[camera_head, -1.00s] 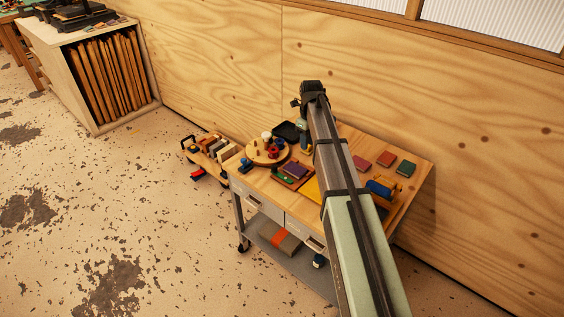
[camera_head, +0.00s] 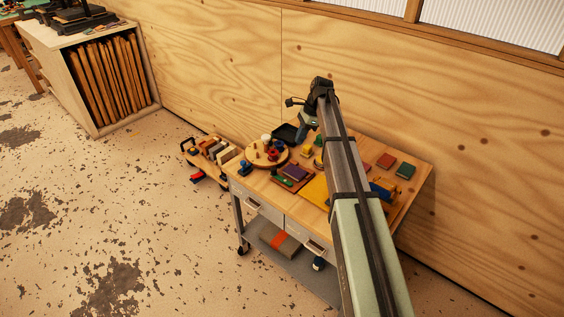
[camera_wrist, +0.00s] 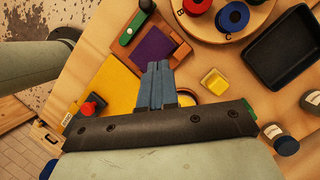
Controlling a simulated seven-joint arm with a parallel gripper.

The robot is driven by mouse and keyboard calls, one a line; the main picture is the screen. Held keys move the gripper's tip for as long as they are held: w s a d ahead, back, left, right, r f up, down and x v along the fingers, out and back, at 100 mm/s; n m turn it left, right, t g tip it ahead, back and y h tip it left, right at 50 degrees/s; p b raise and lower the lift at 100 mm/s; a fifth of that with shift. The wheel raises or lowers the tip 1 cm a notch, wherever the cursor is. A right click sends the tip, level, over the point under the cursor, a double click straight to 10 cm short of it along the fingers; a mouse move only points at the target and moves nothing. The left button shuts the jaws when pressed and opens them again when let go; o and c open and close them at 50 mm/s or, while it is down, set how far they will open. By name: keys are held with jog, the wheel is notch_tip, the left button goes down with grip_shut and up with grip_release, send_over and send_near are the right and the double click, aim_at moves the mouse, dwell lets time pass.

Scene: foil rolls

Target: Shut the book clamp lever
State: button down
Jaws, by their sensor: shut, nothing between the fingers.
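The book clamp is a reddish-brown wooden frame (camera_wrist: 181,50) holding a purple book (camera_wrist: 152,47). In the wrist view it lies at the top centre, and a green lever (camera_wrist: 131,29) with a black end sits at its upper left corner. In the head view the purple book (camera_head: 294,172) and the green lever (camera_head: 277,178) lie near the table's front left. My gripper (camera_wrist: 158,66) is shut and empty; its blue fingers appear just below the book in the wrist view, overlapping the frame's lower edge. I cannot tell its height above it. In the head view my gripper's fingertips are not clear.
A round wooden board (camera_head: 258,153) with coloured spools and a black tray (camera_wrist: 289,50) lie beyond the clamp. A yellow block (camera_wrist: 214,81) sits right of my fingers, with small jars (camera_wrist: 275,132) farther right. A yellow sheet (camera_wrist: 108,86) lies to the left.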

jog(key=shift+n, duration=1.1)
jog(key=shift+s+f, duration=0.1)
send_near(282, 177)
jog(key=w+f, duration=0.3)
jog(key=shift+w+d+f, duration=0.15)
jog(key=shift+d+f, duration=0.1)
jog(key=shift+d, duration=0.1)
jog(key=shift+s+a+f, duration=0.1)
jog(key=shift+s+a, duration=0.1)
jog(key=shift+a, duration=0.35)
jog(key=shift+s+a+f, duration=0.1)
jog(key=shift+s+a, duration=0.05)
jog(key=shift+a, duration=0.35)
jog(key=shift+s+a, duration=0.25)
jog(key=shift+a, duration=0.65)
jog(key=shift+s+a, duration=0.1)
jog(key=shift+a, duration=0.4)
